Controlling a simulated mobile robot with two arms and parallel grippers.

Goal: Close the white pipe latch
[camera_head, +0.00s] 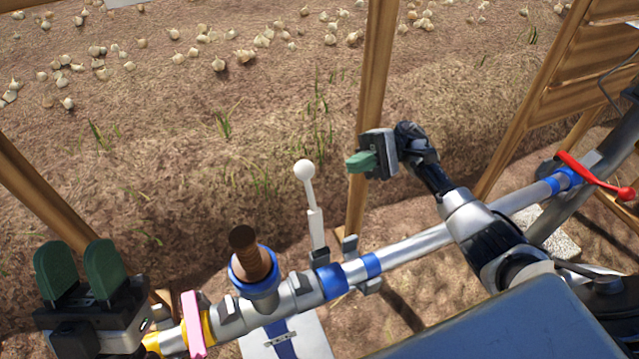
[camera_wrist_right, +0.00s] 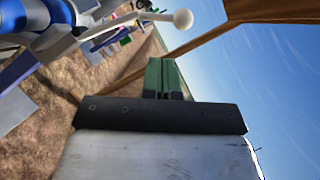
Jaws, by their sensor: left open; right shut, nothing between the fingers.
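The white pipe latch (camera_head: 310,200) stands upright as a lever with a round white knob on top, on the silver pipe (camera_head: 410,248) next to a blue band. In the right wrist view the white knob (camera_wrist_right: 183,19) shows at the top, beyond and above the fingers. My right gripper (camera_head: 361,161) is shut and empty, to the right of the latch knob and apart from it; its green fingers also show in the right wrist view (camera_wrist_right: 163,78). My left gripper (camera_head: 78,272) is open and empty at the lower left, with green fingers pointing up.
A brown wooden-looking plug (camera_head: 249,252) stands in a blue-collared pipe branch left of the latch. A pink handle (camera_head: 193,324) is near my left gripper. A red handle (camera_head: 594,176) is at the right. Wooden posts (camera_head: 371,115) rise behind the pipe. Onions lie on the soil beyond.

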